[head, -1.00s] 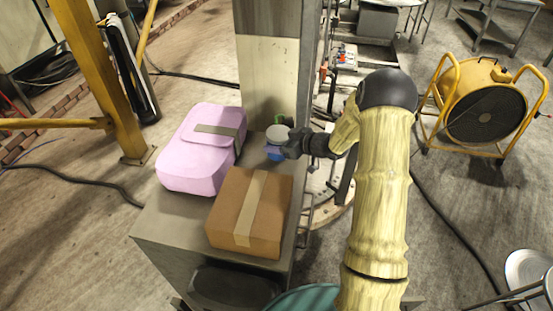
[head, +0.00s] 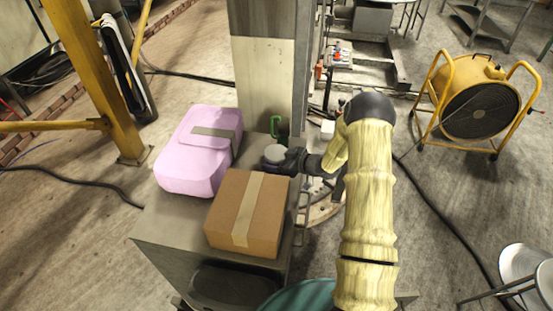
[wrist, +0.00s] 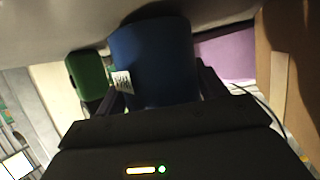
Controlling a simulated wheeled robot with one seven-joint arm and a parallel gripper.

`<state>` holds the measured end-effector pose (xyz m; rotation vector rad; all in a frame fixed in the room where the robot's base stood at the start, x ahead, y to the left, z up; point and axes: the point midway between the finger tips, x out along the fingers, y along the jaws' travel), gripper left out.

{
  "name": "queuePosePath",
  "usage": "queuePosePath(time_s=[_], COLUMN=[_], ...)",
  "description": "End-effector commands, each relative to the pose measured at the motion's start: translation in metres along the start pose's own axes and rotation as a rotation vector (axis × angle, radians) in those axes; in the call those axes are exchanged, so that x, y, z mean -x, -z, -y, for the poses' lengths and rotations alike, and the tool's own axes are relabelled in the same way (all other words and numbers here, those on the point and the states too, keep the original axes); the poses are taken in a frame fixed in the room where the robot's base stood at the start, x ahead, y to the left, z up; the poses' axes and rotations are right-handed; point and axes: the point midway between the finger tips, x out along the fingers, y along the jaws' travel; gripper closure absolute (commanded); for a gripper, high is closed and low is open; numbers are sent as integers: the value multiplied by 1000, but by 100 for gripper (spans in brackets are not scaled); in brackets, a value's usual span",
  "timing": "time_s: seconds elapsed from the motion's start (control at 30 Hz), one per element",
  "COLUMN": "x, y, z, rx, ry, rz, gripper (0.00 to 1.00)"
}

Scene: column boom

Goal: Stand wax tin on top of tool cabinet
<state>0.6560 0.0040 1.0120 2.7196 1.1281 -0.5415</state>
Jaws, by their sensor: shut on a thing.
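The blue wax tin (wrist: 152,62) fills the space between my gripper's fingers in the wrist view. In the head view its pale round lid (head: 275,153) shows, and the tin looks upright. My gripper (head: 279,160) is shut on it from the right side. The tin is over the back right part of the grey tool cabinet's top (head: 165,222), behind the cardboard box. The box and gripper hide its lower part, so I cannot tell whether its base touches the top.
A pink bag (head: 200,150) and a cardboard box (head: 247,213) lie on the cabinet, left of and in front of the tin. A green mug (head: 281,126) is behind it, near a column (head: 265,85). The cabinet's front left top is bare.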

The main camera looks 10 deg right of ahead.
Motion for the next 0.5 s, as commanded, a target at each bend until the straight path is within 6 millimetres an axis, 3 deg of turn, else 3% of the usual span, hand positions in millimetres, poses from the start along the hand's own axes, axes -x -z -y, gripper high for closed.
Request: queuePosePath(time_s=[0.47, 0.5], x=[-4, -4], y=[-8, -7], z=[0, 0], rx=[2, 1], ry=[0, 0], rz=[-2, 0], gripper=[65, 21])
